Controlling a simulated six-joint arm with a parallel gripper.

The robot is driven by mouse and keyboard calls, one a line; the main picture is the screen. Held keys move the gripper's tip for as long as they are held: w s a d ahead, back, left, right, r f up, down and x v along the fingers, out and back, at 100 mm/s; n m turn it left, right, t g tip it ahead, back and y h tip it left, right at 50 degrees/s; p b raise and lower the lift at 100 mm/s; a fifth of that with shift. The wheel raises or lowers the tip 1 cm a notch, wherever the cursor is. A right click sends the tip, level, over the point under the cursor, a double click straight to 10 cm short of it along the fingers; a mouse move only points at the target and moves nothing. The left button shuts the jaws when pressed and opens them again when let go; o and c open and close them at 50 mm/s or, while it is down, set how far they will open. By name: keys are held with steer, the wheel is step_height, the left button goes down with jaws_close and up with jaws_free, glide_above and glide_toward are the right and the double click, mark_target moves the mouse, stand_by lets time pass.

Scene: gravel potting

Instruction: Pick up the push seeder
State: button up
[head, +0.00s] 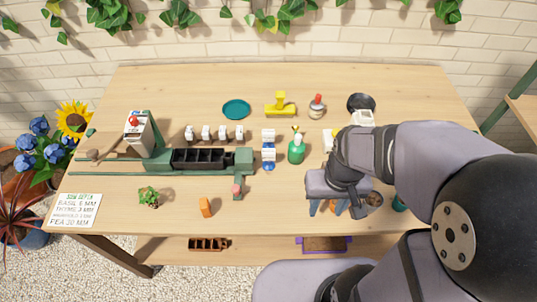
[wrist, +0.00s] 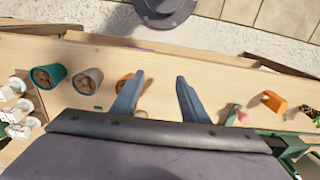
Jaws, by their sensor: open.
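No object is clearly marked as the push seeder. A small orange tool (head: 206,206) lies near the front edge of the table, left of my gripper (head: 334,209). It also shows in the wrist view (wrist: 273,101), to the right of the fingers, apart from them. A yellow tool (head: 280,108) with an upright part stands at the back middle. I cannot tell for certain which is the seeder. My gripper, in the wrist view (wrist: 153,97), is open and empty over the front right of the table. An orange round thing (wrist: 124,80) is partly hidden behind its left finger.
A teal pot (wrist: 47,75) and a grey pot (wrist: 87,80) hold brown contents. A green bottle (head: 296,150) and a green machine with a black tray (head: 243,160) stand mid-table. A succulent (head: 149,195) is at front left. My arm covers the right side.

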mark_target(269, 155)
steer(key=w+a+f+t, duration=0.1)
steer(key=w+a, duration=0.1)
steer(key=w, duration=0.1)
steer(key=w+a+f+t+p, duration=0.1)
steer(key=w+a+f, duration=0.1)
steer(key=w+a, duration=0.1)
steer(key=w+a+f+t+y, duration=0.1)
steer(key=w+a, duration=0.2)
steer(key=shift+a+f, duration=0.15)
steer(key=shift+f, duration=0.25)
steer(key=w+a+f+t, duration=0.1)
steer(key=w+a+f+t+p, duration=0.1)
steer(key=w+a+t, duration=0.1)
steer(key=w+a+f+t+p, duration=0.1)
steer(key=w, duration=0.1)
steer(key=shift+w+a+t, duration=0.1)
steer(key=shift+a+t, duration=0.05)
steer(key=shift+t, duration=0.15)
steer(key=shift+w+a+t+h, duration=0.3)
steer(key=shift+w+t+h, duration=0.15)
steer(key=shift+t, duration=0.45)
steer(key=shift+w+a+r+t+p, duration=0.15)
steer(key=shift+r+t+p, duration=0.2)
steer(key=shift+t, duration=0.55)
steer(key=shift+w+a+r+t, duration=0.1)
steer(key=shift+r+t, duration=0.35)
steer(key=shift+t, duration=0.35)
steer(key=shift+w+r+t+b, duration=0.2)
steer(key=shift+r+t+b, duration=0.25)
steer(key=shift+r+t, duration=0.35)
